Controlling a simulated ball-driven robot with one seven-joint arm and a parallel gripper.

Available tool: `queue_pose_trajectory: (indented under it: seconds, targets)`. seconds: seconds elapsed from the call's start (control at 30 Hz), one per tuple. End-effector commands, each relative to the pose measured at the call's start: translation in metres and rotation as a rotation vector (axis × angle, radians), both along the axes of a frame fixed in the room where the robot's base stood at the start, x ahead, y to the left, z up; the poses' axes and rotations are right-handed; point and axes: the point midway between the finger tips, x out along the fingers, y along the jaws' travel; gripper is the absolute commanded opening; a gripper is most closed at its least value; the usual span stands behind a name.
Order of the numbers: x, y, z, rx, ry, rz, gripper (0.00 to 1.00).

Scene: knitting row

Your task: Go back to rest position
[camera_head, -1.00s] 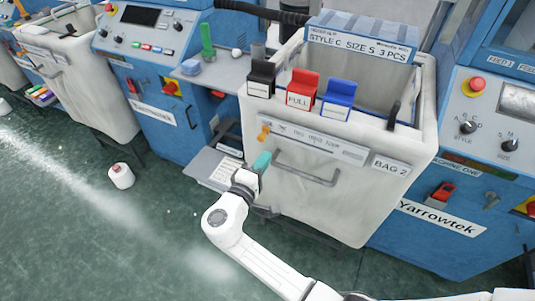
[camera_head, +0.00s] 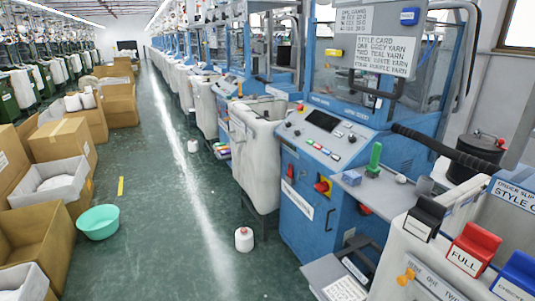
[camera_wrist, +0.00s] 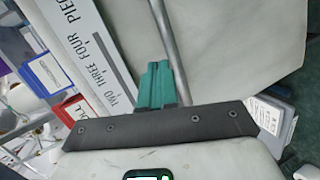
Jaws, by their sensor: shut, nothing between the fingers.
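My gripper (camera_wrist: 158,72) shows in the wrist view, its teal fingers shut together with nothing between them. It points at the white front of a bin (camera_wrist: 230,40), close to a grey bar handle (camera_wrist: 167,45); I cannot tell whether it touches. A strip label (camera_wrist: 88,45) reading "two three four pieces" runs beside it. In the head view my arm and gripper are out of sight. The same bin's corner (camera_head: 408,247) is at the lower right, with black (camera_head: 425,217), red (camera_head: 472,248) and blue (camera_head: 518,275) flags and an orange knob (camera_head: 406,276).
A blue machine (camera_head: 308,200) with a control panel stands left of the bin. A grey tray (camera_head: 340,276) juts out low. A white yarn cone (camera_head: 244,239) stands on the green floor (camera_head: 175,240). Cardboard boxes (camera_head: 65,142) and a teal basin (camera_head: 98,221) line the left; the aisle between is open.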

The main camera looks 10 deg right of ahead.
Motion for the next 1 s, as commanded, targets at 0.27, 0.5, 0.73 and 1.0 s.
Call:
queue_pose_trajectory:
  seconds: [0.27, 0.5, 0.73, 1.0]
  targets:
    - [-0.11, 0.011, -0.055, 0.574, 0.016, -0.13, 0.0]
    - [-0.17, 0.066, -0.061, 1.001, 0.055, -0.099, 0.0]
    - [-0.191, 0.098, -0.051, 1.178, 0.081, -0.047, 0.0]
    - [-0.192, 0.1, -0.05, 1.19, 0.084, -0.042, 0.0]
